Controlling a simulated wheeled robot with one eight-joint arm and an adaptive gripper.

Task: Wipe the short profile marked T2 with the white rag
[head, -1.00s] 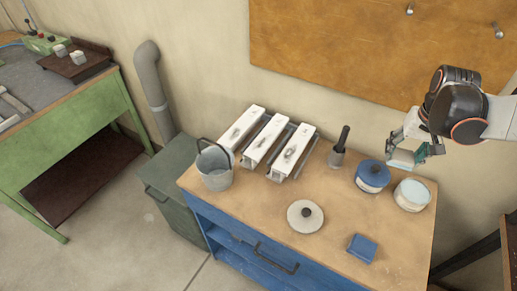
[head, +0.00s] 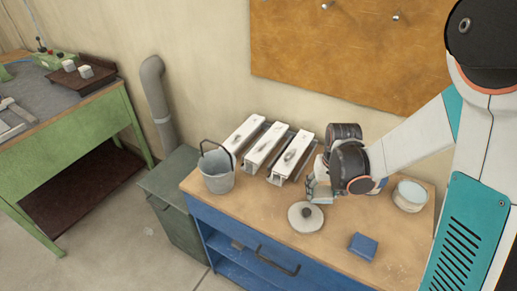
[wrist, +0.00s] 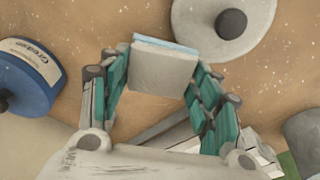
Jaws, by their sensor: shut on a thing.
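Three short white profiles, left (head: 240,136), middle (head: 265,145) and right (head: 293,155), lie side by side in grey holders on the bench. Grey smudges show on their tops. I cannot read their marks, so I cannot tell which is T2. My gripper (head: 319,191) is above the bench, to the right of the right profile and apart from it. In the wrist view, my gripper (wrist: 160,85) is shut on a whitish pad with a pale blue edge, which looks like the white rag (wrist: 163,70).
A round grey lid with a dark knob (head: 305,217) lies just in front of my gripper. A grey bucket (head: 217,175) stands left of the profiles. A blue pad (head: 362,246) and a white pot (head: 410,195) are to the right. A blue labelled tin (wrist: 30,75) shows in the wrist view.

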